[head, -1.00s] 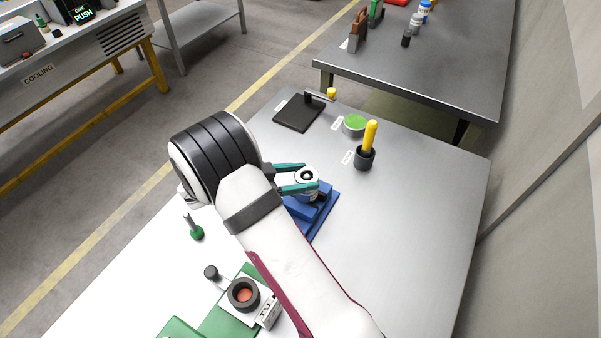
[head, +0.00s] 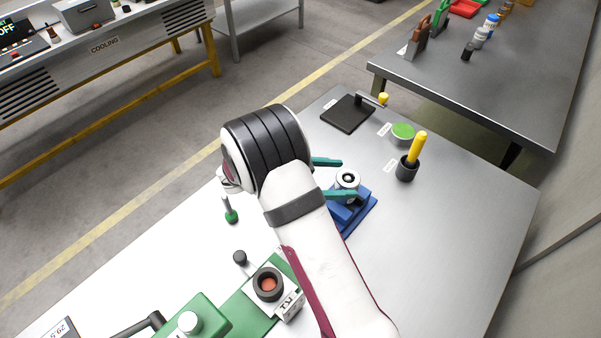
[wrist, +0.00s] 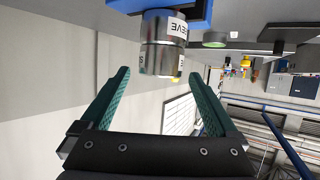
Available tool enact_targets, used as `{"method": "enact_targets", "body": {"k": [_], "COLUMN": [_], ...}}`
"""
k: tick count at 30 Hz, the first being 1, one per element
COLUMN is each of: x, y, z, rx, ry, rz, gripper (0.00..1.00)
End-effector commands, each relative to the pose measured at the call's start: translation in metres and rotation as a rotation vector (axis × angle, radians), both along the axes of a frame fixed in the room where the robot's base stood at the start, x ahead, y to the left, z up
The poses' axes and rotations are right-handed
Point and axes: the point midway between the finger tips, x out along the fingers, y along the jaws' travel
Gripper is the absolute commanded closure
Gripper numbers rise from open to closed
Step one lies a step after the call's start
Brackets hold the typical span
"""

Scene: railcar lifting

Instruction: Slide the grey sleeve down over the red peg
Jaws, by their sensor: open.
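The grey sleeve (head: 348,181) is a short metal cylinder with a dark centre, upright on a blue fixture (head: 358,213). In the wrist view the sleeve (wrist: 158,58) shows white labels and hangs in the picture from the blue fixture (wrist: 200,14). My gripper (head: 349,178) has teal fingers, open on either side of the sleeve; it also shows in the wrist view (wrist: 160,71) with clear gaps beside the sleeve. A red-orange round face (head: 269,284) shows inside a dark ring on the green station; I cannot tell whether it is the red peg.
A yellow-handled tool stands in a black cup (head: 406,171) right of the sleeve. A green-topped dish (head: 403,134) and a black plate (head: 348,113) lie behind. A small green-based post (head: 231,214) stands left of my arm. The table's right side is clear.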

Motion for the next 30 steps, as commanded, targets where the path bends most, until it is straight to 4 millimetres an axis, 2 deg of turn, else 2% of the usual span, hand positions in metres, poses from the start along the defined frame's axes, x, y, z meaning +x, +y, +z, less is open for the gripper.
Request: {"method": "enact_targets", "body": {"k": [9,12,18,23,26,29,30], "x": [-0.018,-0.024,-0.029,-0.031,-0.045,-0.09,-0.116], "y": [0.087,0.109,0.133,0.132,0.103,0.052,0.034], "z": [0.036,0.046,0.056,0.059,0.076,0.101,0.109], "rx": [0.003,0.004,0.002,0.007,0.076,0.283,0.4], "ry": [-0.004,-0.002,0.0,0.013,0.169,0.475,0.594], "rz": [0.005,0.004,0.002,-0.004,-0.035,-0.038,-0.007], "gripper": [0.05,0.05,0.05,0.05,0.05,0.05,0.05]}}
